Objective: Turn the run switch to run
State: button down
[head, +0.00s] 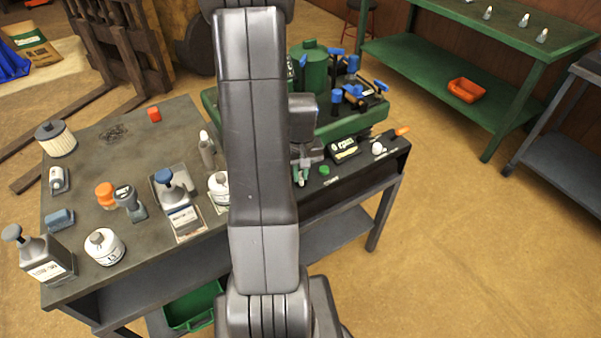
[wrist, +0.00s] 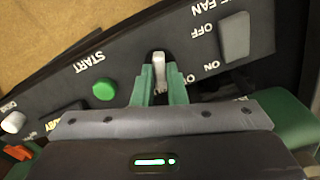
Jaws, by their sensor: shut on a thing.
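A dark control panel (wrist: 112,65) fills much of the wrist view. A pale upright lever (wrist: 160,62), seemingly the run switch, stands on it, but the labels beside it are mostly hidden by my gripper. My gripper (wrist: 161,80) has its green fingers closed on the lever, one on each side, with the lever's tip showing beyond them. I cannot tell which position the lever is in. In the head view my gripper (head: 301,178) is at the bench's front edge, partly behind my arm.
A green START button (wrist: 104,91) is left of the lever. A grey rocker (wrist: 234,37) marked OFF and ON is to the right. A white knob (wrist: 13,122) is at far left. In the head view, a green machine (head: 314,68) stands behind, and bottles and cans crowd the bench (head: 95,190).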

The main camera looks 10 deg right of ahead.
aim_at(301, 176)
jog(key=shift+m, duration=1.1)
jog(key=c, duration=1.5)
grip_release()
jog(key=shift+o, duration=0.2)
notch_tip(301, 176, up, 14)
jog(key=shift+p, duration=0.4)
jog(key=shift+f, duration=0.1)
notch_tip(301, 176, down, 14)
jog(key=shift+r+b, duration=0.15)
jog(key=shift+b, duration=0.45)
